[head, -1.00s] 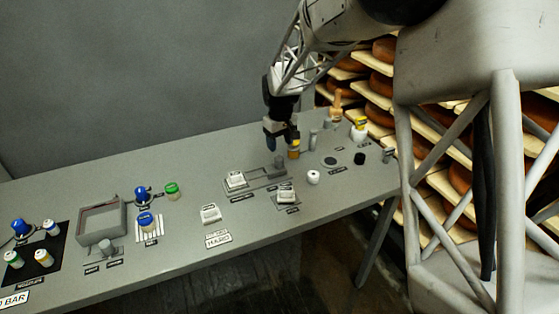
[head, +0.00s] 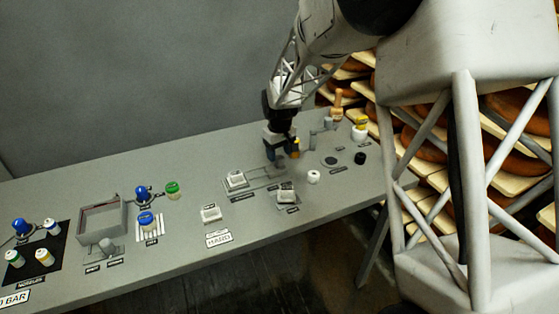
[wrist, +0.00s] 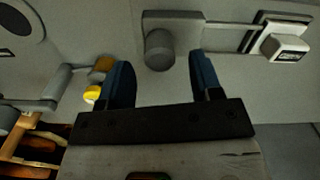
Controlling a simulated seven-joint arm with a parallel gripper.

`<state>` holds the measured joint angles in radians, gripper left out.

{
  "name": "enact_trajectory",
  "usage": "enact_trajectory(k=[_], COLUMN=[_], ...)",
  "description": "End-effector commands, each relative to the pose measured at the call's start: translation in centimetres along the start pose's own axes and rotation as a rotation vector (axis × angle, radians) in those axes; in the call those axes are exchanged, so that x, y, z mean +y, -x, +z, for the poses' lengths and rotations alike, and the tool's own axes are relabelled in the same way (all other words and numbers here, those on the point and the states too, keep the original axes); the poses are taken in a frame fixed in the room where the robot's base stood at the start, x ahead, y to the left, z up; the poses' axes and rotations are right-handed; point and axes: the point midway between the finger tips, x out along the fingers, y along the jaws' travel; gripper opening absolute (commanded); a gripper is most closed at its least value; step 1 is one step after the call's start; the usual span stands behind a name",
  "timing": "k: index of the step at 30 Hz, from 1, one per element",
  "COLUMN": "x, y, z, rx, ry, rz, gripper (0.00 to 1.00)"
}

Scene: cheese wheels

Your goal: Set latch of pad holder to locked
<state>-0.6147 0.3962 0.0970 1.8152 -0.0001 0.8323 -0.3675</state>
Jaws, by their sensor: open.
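A grey plate with a slim rail (wrist: 218,36) lies on the table. A round grey knob (wrist: 160,50) stands at one end, and a white block with a dark label (wrist: 285,46) at the other. I take this for the pad holder with its latch; its labels are too small to read. In the head view the rail (head: 262,184) runs from the white block (head: 236,178) toward my gripper (head: 283,155), which covers the knob. My gripper is open, pointing down. In the wrist view, the knob shows between its two blue fingers; contact cannot be told.
A grey post with a side arm (wrist: 50,88) and a yellow-topped item (wrist: 92,94) stand close beside one finger. A second white block (head: 286,195) and a white knob (head: 313,177) sit nearby. A square open box (head: 103,214) stands left. Cheese shelves are behind right.

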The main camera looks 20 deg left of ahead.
Motion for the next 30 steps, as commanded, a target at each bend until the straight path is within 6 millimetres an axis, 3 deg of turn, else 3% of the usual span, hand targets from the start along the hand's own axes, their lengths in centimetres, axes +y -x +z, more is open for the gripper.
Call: enact_trajectory(k=[9, 21, 30], x=[0.0, 0.0, 0.0], y=[-3.1, -3.6, -3.5], z=[0.0, 0.0, 0.0], rx=[0.000, 0.001, 0.001], ry=[0.000, 0.000, 0.000], rz=[0.000, 0.000, 0.000], gripper=[0.59, 0.59, 0.14])
